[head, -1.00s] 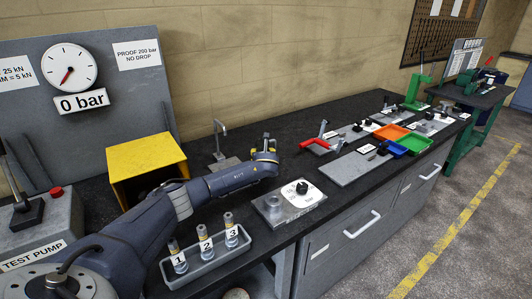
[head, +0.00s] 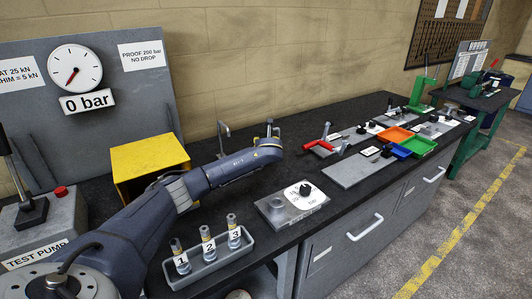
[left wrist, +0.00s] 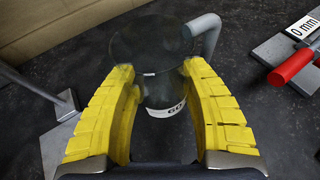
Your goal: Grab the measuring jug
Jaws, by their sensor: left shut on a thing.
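The measuring jug (left wrist: 150,48) is a clear, see-through vessel with a grey handle (left wrist: 203,26) on its right side and a white printed label low on its front. In the left wrist view it stands between the yellow fingers of my left gripper (left wrist: 159,72), which is shut on its sides. The handle lies outside the right finger. In the head view my left gripper (head: 271,129) is over the back of the black bench, mostly hidden by its own wrist. I cannot make out the jug there. My right gripper is not in view.
A grey tray (head: 207,270) with three numbered cylinders and a metal plate (head: 283,216) lie in front of my left arm. A yellow box (head: 150,160) stands left. A red-handled tool (head: 320,146), grey plates and coloured trays (head: 420,146) lie to the right.

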